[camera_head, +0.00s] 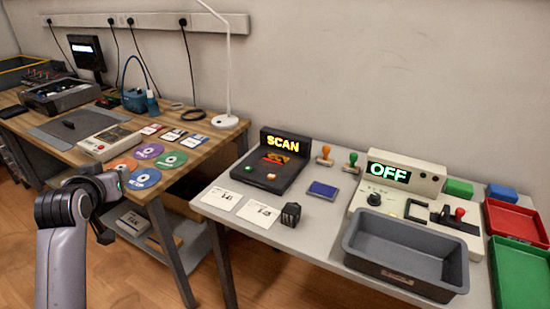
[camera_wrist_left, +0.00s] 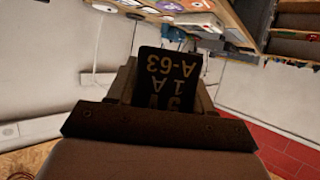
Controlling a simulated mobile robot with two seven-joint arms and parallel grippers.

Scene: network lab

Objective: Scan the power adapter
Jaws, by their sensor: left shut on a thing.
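My left gripper (camera_head: 106,188) hangs in front of the left wooden table, well left of the scanner. In the left wrist view it is shut on a black power adapter (camera_wrist_left: 170,72) with upside-down yellow print that seems to read 5V, 1A and A-63. In the head view my arm and gripper mostly hide the adapter. The scanner (camera_head: 272,160) is a dark box with a lit SCAN sign, a red-orange marking on its bed and small green and orange buttons. It stands on the grey table, its bed empty. My right gripper is out of view.
On the grey table (camera_head: 215,205) are white cards (camera_head: 258,213), a small black block (camera_head: 291,214), a blue pad (camera_head: 322,190), stamps (camera_head: 353,162), a machine reading OFF (camera_head: 405,180) and a grey bin (camera_head: 405,250). Discs (camera_head: 145,178) lie on the wooden table. A gap separates the tables.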

